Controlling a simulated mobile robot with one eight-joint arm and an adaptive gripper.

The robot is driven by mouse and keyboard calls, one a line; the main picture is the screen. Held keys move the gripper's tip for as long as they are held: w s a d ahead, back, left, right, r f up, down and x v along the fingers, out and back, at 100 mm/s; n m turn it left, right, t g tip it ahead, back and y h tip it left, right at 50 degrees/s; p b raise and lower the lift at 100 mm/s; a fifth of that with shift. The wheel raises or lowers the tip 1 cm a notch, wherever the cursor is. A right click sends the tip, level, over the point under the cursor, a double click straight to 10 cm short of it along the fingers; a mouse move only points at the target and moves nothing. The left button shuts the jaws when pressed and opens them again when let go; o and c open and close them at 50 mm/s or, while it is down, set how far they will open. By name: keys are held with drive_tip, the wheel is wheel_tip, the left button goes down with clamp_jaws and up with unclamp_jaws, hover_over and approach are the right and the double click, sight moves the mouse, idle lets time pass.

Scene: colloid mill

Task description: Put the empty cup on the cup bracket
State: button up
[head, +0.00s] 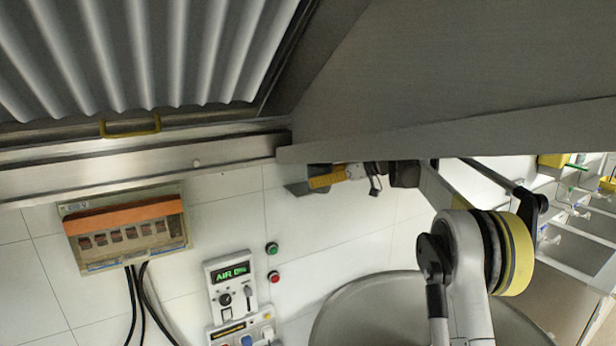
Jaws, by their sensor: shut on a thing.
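No cup and no cup bracket can be made out in the head view. My arm (470,265) rises at the lower right, with a pale link, dark joints and a yellow ring. Dark parts lead from near it toward a grey panel that covers the upper right. My gripper is not clearly visible; the panel edge may hide it. Small dark and yellow parts (327,180) show just below that edge, and I cannot tell what they are.
The grey panel (440,70) and a corrugated surface (130,50) fill the top. An orange-topped switch box (125,225) and an AIR display unit (232,290) are on the tiled wall. A round grey surface (350,310) lies below. Shelving (580,215) stands at right.

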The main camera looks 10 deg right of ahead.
drive_tip(key=shift+w+a, duration=0.35)
drive_tip(key=shift+a, duration=0.2)
drive_tip(key=shift+w+a+r+p, duration=0.15)
drive_tip(key=shift+w+a+p, duration=0.55)
drive_tip(key=shift+w+a, duration=0.35)
drive_tip(key=shift+a+f, duration=0.15)
drive_tip(key=shift+f, duration=0.8)
drive_tip(key=shift+s+d, duration=0.15)
drive_tip(key=shift+d, duration=0.05)
drive_tip(key=o, duration=1.2)
drive_tip(key=shift+a+f, duration=0.15)
